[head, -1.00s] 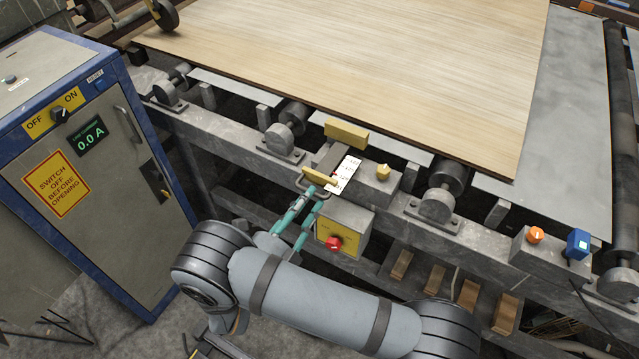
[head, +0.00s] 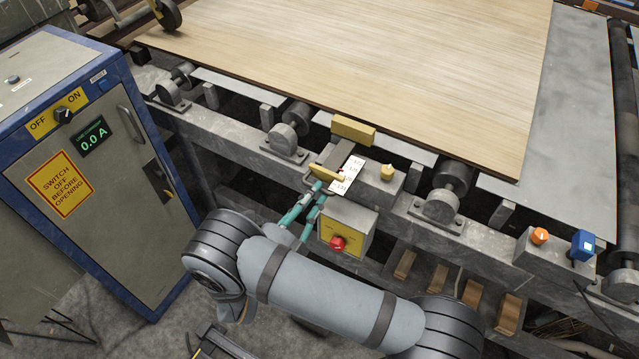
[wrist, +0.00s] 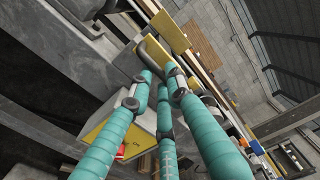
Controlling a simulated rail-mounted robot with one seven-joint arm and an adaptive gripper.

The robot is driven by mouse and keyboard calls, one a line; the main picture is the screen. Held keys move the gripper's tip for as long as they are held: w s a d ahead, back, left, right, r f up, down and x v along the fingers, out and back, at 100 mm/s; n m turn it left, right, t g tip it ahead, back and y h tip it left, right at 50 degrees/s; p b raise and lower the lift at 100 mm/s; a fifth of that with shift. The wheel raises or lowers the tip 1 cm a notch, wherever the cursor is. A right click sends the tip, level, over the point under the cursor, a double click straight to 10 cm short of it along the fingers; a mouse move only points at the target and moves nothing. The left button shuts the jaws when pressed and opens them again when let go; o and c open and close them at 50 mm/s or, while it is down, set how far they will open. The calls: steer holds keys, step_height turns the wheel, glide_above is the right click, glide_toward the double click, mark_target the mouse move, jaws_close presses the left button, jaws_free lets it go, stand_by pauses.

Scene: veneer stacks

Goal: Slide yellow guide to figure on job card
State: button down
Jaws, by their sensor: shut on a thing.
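The yellow guide has a yellow block (head: 353,130) at the veneer's front edge and a thin yellow pointer (head: 326,173) beside a white number strip (head: 348,175). Its figures are too small to read surely. My gripper (head: 318,187), with teal fingers, is at the guide's near end, just below the pointer. In the wrist view the fingers are shut on a bent grey handle (wrist: 152,52), with a yellow block (wrist: 171,31) beyond it. The fingers hide part of the handle. I cannot make out a job card in these views.
A yellow knob (head: 387,172) sits right of the strip. A box with a red button (head: 338,243) hangs below it. A veneer sheet (head: 370,60) lies behind. A blue-edged cabinet (head: 95,170) stands left. Orange (head: 540,235) and blue (head: 582,244) controls are at right.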

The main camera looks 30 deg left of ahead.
steer(key=shift+s+a+r, duration=0.1)
steer(key=shift+a+r, duration=0.2)
steer(key=shift+r, duration=0.05)
steer(key=shift+w, duration=0.6)
steer(key=c, duration=1.8)
jaws_free()
steer(key=shift+a, duration=0.1)
steer(key=shift+c, duration=0.2)
steer(key=s, duration=0.7)
steer(key=shift+p, duration=0.4)
steer(key=shift+w+f, duration=0.1)
steer(key=shift+w, duration=0.05)
